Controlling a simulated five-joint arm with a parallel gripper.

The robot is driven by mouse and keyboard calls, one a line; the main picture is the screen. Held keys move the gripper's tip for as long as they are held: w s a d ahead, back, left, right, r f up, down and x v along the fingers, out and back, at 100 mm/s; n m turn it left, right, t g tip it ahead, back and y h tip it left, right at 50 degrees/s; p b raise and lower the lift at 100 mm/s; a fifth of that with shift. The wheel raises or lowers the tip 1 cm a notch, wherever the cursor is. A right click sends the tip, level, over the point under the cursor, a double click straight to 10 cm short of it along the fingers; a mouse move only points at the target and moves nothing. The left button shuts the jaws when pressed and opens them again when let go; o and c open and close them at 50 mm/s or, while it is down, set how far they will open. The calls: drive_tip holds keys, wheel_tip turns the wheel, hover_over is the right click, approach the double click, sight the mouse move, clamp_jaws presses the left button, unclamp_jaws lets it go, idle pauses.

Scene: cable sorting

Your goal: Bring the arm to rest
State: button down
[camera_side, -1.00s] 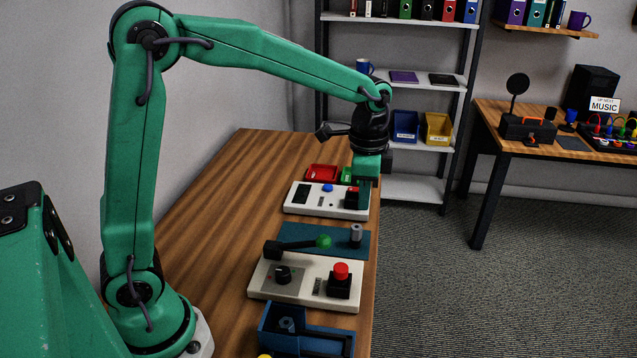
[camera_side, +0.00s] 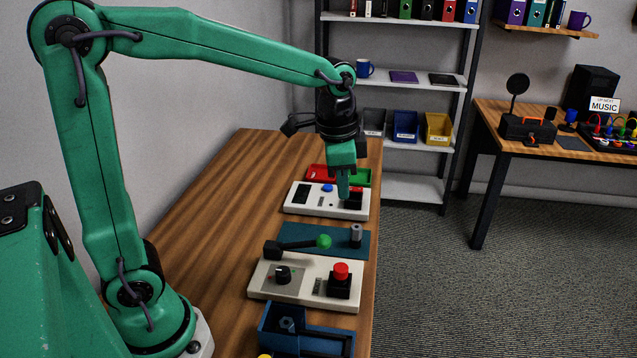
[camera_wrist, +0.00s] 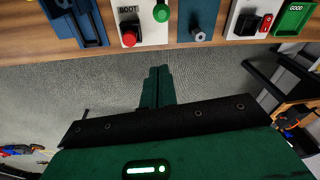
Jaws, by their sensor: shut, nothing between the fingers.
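My gripper (camera_side: 343,188) is shut and empty, pointing down above the far white panel (camera_side: 300,208) in the side view. I cannot tell the exact gap between its tips and the panel. In the wrist view the shut fingers (camera_wrist: 158,78) show together with grey floor behind them, and the table edge runs along the top.
The wooden table (camera_side: 205,215) carries a near panel with a red button (camera_side: 341,270), a lever with a green knob (camera_side: 323,241), a blue mat (camera_side: 300,230) with a metal post (camera_side: 355,235), a blue tray (camera_side: 325,340), and red (camera_side: 318,171) and green (camera_side: 362,177) bins.

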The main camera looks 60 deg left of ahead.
drive_tip(key=s+a+r+n+t, duration=0.1)
drive_tip(key=s+n+t, duration=0.1)
drive_tip(key=s, duration=0.5)
drive_tip(key=s+a+r+n+t, duration=0.1)
drive_tip(key=s+a+n+t, duration=0.1)
drive_tip(key=s+n, duration=0.3)
drive_tip(key=shift+s, duration=1.6)
